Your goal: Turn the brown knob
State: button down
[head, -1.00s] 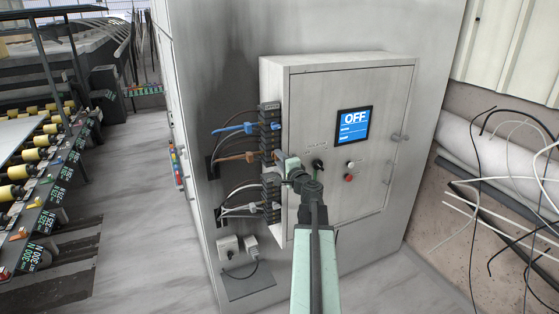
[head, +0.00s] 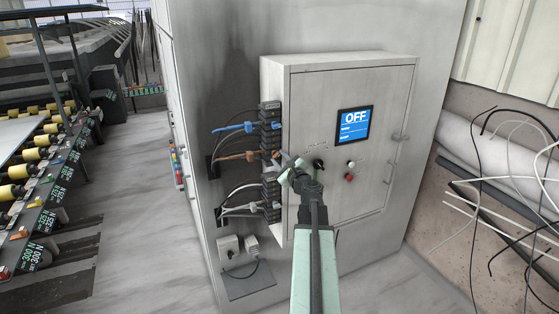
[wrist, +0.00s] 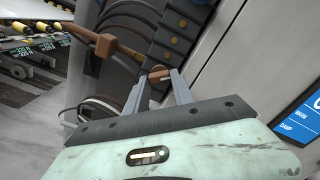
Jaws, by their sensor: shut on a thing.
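The brown knob (wrist: 158,73) shows in the wrist view as a small brown piece between the fingertips, near the dark block strip on the cabinet's left side. My gripper (wrist: 159,80) is shut on it, one finger on each side. In the head view my gripper (head: 288,160) is tilted at the cabinet's left front edge, and I cannot clearly make out the knob there. A larger brown connector (wrist: 105,45) sticks out to the left of the fingers, apart from them; it also shows in the head view (head: 238,156).
The grey cabinet (head: 345,90) has a screen (head: 354,125) reading OFF, a black switch (head: 319,164) and a red button (head: 349,177). Blue connectors (head: 234,127) and cables stick out from its left side. Loose cables hang at the right.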

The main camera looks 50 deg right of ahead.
jog(key=m, duration=0.4)
jog(key=shift+a+f+m, duration=0.1)
jog(key=shift+m, duration=0.3)
dwell(0.4)
jog(key=c, duration=1.1)
grip_release()
